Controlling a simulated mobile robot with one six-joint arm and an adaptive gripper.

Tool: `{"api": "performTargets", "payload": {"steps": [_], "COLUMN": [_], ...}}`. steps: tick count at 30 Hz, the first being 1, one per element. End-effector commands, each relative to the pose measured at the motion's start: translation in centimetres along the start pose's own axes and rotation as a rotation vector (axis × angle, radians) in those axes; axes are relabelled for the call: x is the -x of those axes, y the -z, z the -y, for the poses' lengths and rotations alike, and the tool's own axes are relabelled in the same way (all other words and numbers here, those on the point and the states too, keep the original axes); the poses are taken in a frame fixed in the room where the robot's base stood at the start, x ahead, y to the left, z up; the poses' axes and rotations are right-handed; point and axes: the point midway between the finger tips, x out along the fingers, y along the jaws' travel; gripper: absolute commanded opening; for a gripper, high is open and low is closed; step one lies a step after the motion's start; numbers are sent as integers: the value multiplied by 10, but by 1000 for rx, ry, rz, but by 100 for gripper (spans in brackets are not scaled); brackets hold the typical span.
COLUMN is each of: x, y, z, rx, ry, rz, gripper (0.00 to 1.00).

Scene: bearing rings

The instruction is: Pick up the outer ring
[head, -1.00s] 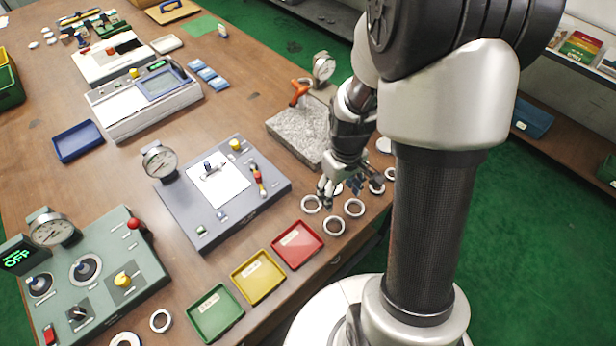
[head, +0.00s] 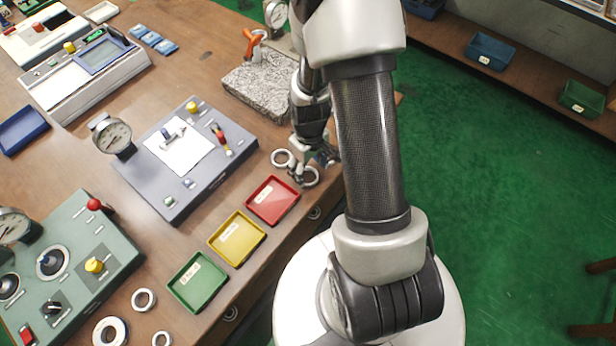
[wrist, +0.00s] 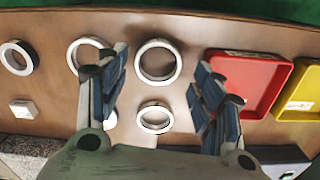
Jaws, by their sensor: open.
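My gripper (head: 314,165) is open and low over the table edge, close to several pale metal rings. In the wrist view its fingers (wrist: 160,64) stand apart on either side of a larger ring (wrist: 157,82) and a smaller ring (wrist: 155,129), both flat on the table. Another ring (wrist: 73,53) is partly behind the left finger, and a thick dark-sided ring (wrist: 33,60) lies at far left. In the head view one ring (head: 283,166) lies left of the gripper and one (head: 309,186) below it; my arm hides others. I cannot tell which is the outer ring.
Red (head: 273,201), yellow (head: 237,238) and green (head: 198,283) trays line the front edge; the red one also shows right of the fingers in the wrist view (wrist: 246,56). A granite block (head: 262,88) with a dial gauge stands behind. More rings (head: 134,301) lie at front left.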

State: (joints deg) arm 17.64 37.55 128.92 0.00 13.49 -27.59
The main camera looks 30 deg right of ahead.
Motion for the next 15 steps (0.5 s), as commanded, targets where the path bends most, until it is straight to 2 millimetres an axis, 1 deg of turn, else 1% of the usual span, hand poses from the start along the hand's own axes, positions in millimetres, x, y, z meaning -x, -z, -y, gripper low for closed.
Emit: {"api": "performTargets", "payload": {"steps": [1,3,6,8,14,15], "x": [-12,-24,-36,-39,-38,-37], "y": [-1,0,0,0,0,0], "z": [0,-1,-1,-1,-1,-1], "rx": [0,0,0,0,0,0], "ry": [2,1,1,0,0,0], "rz": [3,2,2,0,-1,-1], "gripper": [61,61,61,61,61,58]}}
